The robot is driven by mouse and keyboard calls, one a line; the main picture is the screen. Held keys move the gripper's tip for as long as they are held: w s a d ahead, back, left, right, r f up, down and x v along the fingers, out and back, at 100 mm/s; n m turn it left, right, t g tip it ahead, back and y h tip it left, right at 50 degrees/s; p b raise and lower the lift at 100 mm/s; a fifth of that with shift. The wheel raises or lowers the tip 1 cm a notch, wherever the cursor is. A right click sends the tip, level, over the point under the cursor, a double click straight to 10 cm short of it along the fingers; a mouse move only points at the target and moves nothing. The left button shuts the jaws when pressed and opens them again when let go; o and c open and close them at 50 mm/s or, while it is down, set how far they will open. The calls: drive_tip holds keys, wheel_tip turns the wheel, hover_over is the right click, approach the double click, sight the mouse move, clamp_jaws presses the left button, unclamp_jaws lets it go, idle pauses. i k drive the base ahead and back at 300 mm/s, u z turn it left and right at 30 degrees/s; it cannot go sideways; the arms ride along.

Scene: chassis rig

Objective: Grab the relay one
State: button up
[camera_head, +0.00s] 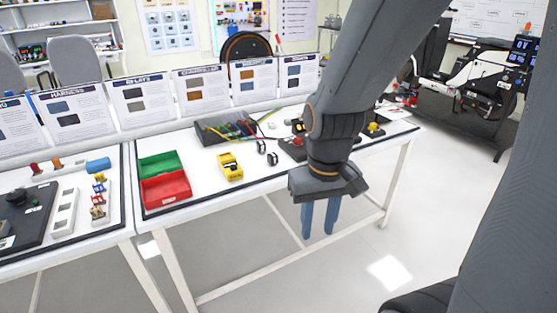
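My gripper (318,225) hangs in front of the table's front edge, over the floor, with its two blue fingers pointing down. The fingers are apart with nothing between them. A placard whose heading seems to read "RELAYS" (143,102) stands in the row along the back of the table, far to the left of my gripper. Two small black-and-white parts (272,159) (262,146) sit on the table left of my gripper; I cannot tell whether they are relays. My arm hides part of the table's right side.
A green bin (158,157) and a red bin (166,201) stand left of a yellow item (231,167). A dark box with coloured wires (226,128) lies behind. Other placards, including "HARNESS" (72,112), line the back. The white table (210,198) has bare space around these.

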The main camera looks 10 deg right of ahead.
sight(273, 158)
drive_tip(key=u, duration=0.15)
drive_tip(key=k, duration=0.4)
drive_tip(key=z, duration=0.8)
drive_tip(key=i, duration=0.75)
drive_tip(key=u, duration=0.45)
drive_tip(key=i, duration=0.9)
drive_tip(key=u, duration=0.7)
